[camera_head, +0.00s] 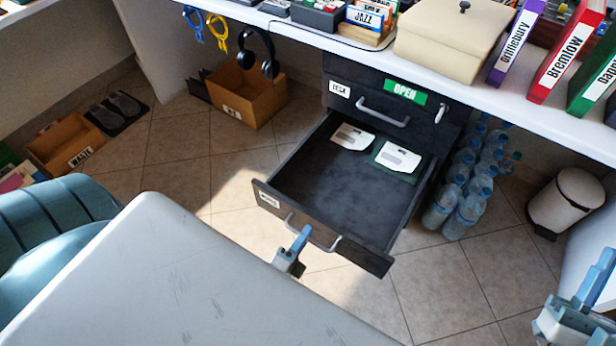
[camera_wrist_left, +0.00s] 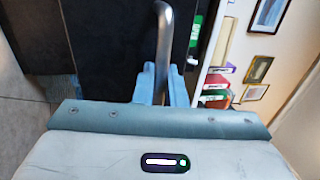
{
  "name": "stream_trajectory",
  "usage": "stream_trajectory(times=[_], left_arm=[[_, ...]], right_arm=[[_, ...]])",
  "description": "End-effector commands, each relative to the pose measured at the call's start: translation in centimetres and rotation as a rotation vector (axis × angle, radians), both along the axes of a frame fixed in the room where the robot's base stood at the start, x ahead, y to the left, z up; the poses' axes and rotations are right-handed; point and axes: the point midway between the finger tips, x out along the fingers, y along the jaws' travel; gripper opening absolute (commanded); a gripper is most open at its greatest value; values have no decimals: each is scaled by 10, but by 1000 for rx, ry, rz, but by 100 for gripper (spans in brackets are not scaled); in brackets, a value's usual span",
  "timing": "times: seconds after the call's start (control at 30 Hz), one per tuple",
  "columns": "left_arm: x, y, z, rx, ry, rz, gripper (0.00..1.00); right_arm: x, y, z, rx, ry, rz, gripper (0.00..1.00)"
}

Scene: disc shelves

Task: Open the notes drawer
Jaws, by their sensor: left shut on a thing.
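The lower drawer (camera_head: 330,200) of the dark cabinet is pulled far out. Its front carries a small white label (camera_head: 268,200), too small to read surely, and a grey bar handle (camera_head: 333,244). My left gripper (camera_head: 300,240) is at the left part of that handle. In the left wrist view the fingers of my left gripper (camera_wrist_left: 162,84) are shut around the metal handle (camera_wrist_left: 165,40). Two white items (camera_head: 398,157) lie at the back of the drawer, one on a green backing. My right gripper (camera_head: 592,285) is at the lower right edge, apart from the drawer and partly cut off.
The upper drawer (camera_head: 365,108), with a green OPEN sign, is shut. Water bottles (camera_head: 465,190) stand right of the drawer, and a white bin (camera_head: 567,200) farther right. A pale surface (camera_head: 170,270) fills the lower left. A cardboard box (camera_head: 248,92) stands left of the cabinet.

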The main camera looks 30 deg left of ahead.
Motion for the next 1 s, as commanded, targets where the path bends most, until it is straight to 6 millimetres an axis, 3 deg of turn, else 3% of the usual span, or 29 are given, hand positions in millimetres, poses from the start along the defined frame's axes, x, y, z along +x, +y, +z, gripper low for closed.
stream_trajectory(times=[0.27,0.3,0.37,0.67,0.83,1.0], left_arm=[[0,0,-1,0,1,0,0],[0,0,-1,0,1,0,14],[0,0,-1,0,1,0,26],[-1,0,-1,0,1,0,26],[-18,1,-4,-1,4,0,26],[-53,2,-11,-1,5,0,26]], right_arm=[[0,0,0,0,0,0,36],[0,0,0,0,0,0,36],[0,0,0,0,0,0,36],[0,0,0,0,0,0,36],[1,0,0,1,9,0,36],[5,0,-5,2,50,0,36]])
